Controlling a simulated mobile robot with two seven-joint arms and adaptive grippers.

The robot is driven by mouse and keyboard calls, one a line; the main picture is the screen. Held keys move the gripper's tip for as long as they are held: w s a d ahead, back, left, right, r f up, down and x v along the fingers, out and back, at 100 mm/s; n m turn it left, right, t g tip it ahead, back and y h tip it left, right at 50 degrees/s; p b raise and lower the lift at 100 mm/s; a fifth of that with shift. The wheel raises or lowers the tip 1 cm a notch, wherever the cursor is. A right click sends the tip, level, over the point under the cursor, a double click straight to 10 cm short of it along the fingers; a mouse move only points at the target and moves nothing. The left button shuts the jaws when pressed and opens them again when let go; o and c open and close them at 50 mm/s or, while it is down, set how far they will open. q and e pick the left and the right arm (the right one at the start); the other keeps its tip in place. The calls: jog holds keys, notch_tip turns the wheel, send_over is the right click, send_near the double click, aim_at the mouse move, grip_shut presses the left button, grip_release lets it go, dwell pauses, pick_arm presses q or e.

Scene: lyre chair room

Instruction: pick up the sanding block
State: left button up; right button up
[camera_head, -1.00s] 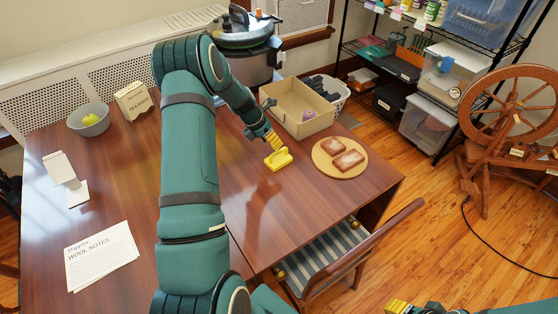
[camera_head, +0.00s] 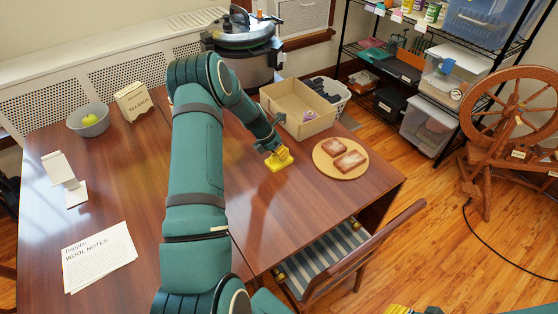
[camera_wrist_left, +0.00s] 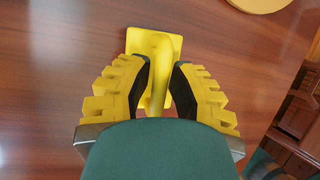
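The yellow sanding block (camera_head: 280,162) lies on the wooden table, left of the round board. In the left wrist view the block (camera_wrist_left: 174,44) shows a flat base with a raised handle. My left gripper (camera_head: 272,148) is down at the block. In the left wrist view its fingers (camera_wrist_left: 160,72) stand on either side of the handle, apart, with narrow gaps beside it; I see no clear grip. My right gripper (camera_head: 400,309) shows only as a yellow bit at the bottom edge, and its fingers are mostly cut off.
An open cardboard box (camera_head: 302,122) stands behind the block. A round board (camera_head: 327,171) with two brown slabs lies to its right. A pressure cooker (camera_head: 247,62) stands at the back. A chair (camera_head: 352,262) stands at the table's front right.

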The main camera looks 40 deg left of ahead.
pick_arm(q)
grip_shut()
notch_tip(320, 180, up, 10)
jog(key=shift+p, duration=0.95)
